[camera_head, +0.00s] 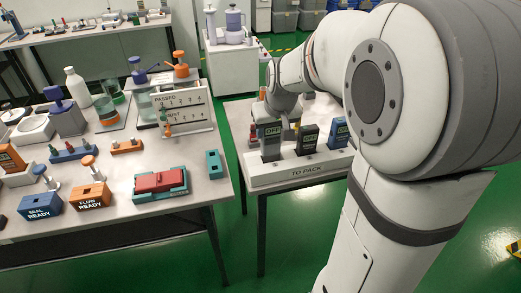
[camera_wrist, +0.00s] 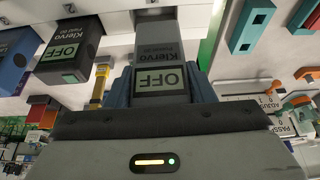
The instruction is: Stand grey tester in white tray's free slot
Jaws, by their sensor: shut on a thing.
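The grey tester (camera_head: 270,148), with an OFF screen, is upright at the left end of the white tray (camera_head: 300,172) marked TO PACK. My gripper (camera_head: 273,124) is shut on its upper part from above. In the wrist view my gripper (camera_wrist: 160,88) has a finger on either side of the grey tester (camera_wrist: 157,50). The tester's lower end is at the left slot; I cannot tell whether it is seated or just above. A black tester (camera_head: 307,142) stands in the middle of the tray, and a blue tester (camera_head: 340,135) stands to its right.
The black tester (camera_wrist: 70,50) is close beside the held one. The left table holds a red and teal case (camera_head: 160,182), a teal block (camera_head: 213,164), a PASSED board (camera_head: 184,105) and blue and orange READY boxes (camera_head: 90,197). Green floor separates the two tables.

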